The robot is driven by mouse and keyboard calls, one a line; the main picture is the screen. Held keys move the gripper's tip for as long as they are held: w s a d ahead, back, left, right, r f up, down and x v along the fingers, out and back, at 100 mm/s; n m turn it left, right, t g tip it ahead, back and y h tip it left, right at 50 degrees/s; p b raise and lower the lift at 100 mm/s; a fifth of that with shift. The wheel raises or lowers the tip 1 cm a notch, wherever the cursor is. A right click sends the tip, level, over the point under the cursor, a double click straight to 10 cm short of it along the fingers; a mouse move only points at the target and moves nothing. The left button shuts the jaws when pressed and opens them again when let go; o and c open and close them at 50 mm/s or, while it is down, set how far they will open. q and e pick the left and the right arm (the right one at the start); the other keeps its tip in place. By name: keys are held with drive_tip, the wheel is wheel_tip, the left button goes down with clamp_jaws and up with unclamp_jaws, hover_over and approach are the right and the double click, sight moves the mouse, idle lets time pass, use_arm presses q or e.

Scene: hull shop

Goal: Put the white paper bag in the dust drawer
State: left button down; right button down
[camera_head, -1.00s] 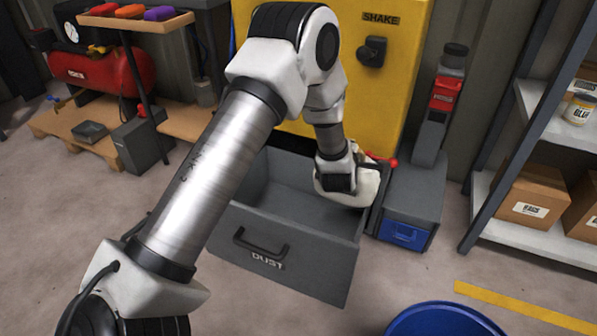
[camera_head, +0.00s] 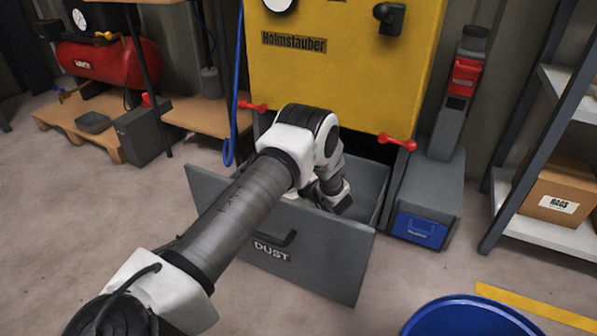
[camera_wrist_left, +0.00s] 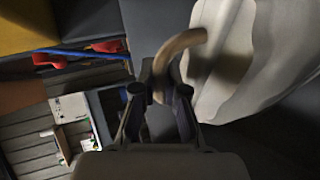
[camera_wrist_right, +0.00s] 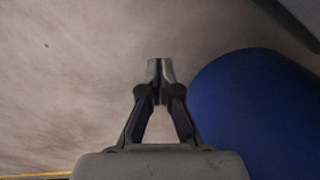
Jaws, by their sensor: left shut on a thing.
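The dust drawer (camera_head: 325,255) is grey, marked DUST, and stands pulled open below the yellow machine. My left arm reaches over its front, and my left gripper is down inside it, mostly hidden by the arm and the front panel. In the left wrist view my left gripper (camera_wrist_left: 163,82) is shut on the brown handle (camera_wrist_left: 187,43) of the white paper bag (camera_wrist_left: 228,65). The bag hangs beside the fingers; whether it touches the drawer floor is unclear. My right gripper (camera_wrist_right: 160,70) is shut and empty above the floor.
The yellow machine (camera_head: 345,75) with red clamps (camera_head: 397,142) rises behind the drawer. A grey unit with a blue box (camera_head: 419,230) stands right of it. A blue barrel (camera_head: 465,318) is at the front right, also in the right wrist view (camera_wrist_right: 255,110). Shelves stand at right.

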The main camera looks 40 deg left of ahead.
use_arm(q)
drive_tip(key=shift+f, duration=0.8)
drive_tip(key=shift+r, duration=0.2)
drive_tip(key=shift+f, duration=0.15)
use_arm(e)
drive_tip(key=shift+w+f, duration=0.15)
drive_tip(key=shift+f, duration=0.35)
use_arm(q)
drive_tip(key=c, duration=1.2)
unclamp_jaws()
use_arm(e)
drive_tip(key=shift+r, duration=0.1)
